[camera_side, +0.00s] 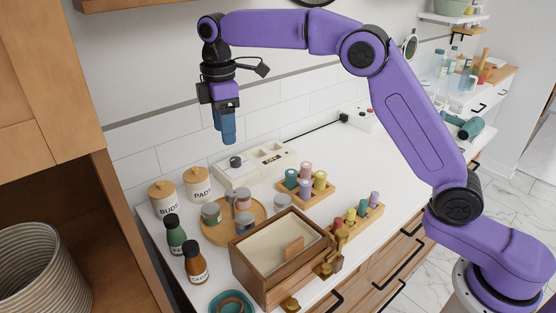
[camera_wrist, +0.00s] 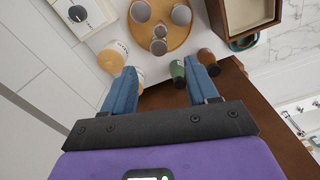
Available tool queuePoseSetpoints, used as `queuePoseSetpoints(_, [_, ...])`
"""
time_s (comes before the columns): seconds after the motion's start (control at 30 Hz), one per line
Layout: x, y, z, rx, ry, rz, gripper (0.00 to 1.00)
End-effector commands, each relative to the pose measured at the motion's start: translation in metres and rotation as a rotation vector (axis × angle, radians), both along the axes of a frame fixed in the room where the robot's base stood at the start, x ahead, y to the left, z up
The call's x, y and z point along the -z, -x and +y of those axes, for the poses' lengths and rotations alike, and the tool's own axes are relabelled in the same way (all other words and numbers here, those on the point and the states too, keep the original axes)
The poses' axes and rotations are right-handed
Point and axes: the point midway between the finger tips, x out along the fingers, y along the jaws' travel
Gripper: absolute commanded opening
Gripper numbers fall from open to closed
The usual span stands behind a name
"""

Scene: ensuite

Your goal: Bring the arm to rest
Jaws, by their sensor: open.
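My gripper (camera_side: 228,138) hangs from the raised purple arm with its blue fingers pointing down, well above the white counter (camera_side: 372,160). In the wrist view my gripper (camera_wrist: 162,92) shows its two blue fingers spread apart with nothing between them. The gripper touches nothing. In the side view it is above and behind the round wooden tray (camera_side: 218,236) of small jars. Nothing of the task's objects is hidden.
Below stand two lidded jars (camera_side: 164,198), green and brown bottles (camera_side: 195,262), an open wooden box (camera_side: 262,279), racks of coloured bottles (camera_side: 357,226) and a white organiser (camera_side: 238,176). A wooden cabinet (camera_side: 50,90) stands left. The air around the gripper is clear.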

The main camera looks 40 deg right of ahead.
Motion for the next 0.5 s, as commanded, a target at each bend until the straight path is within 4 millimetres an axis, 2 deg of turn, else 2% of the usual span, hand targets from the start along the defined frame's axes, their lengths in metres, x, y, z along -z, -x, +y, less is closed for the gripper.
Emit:
queuePoseSetpoints(0.13, [-0.001, 0.008, 0.001, 0.004, -0.001, -0.001, 0.58])
queuePoseSetpoints(0.23, [-0.003, 0.025, 0.002, 0.013, -0.002, -0.001, 0.58])
queuePoseSetpoints(0.5, [-0.001, 0.102, -0.005, 0.059, -0.007, -0.007, 0.58])
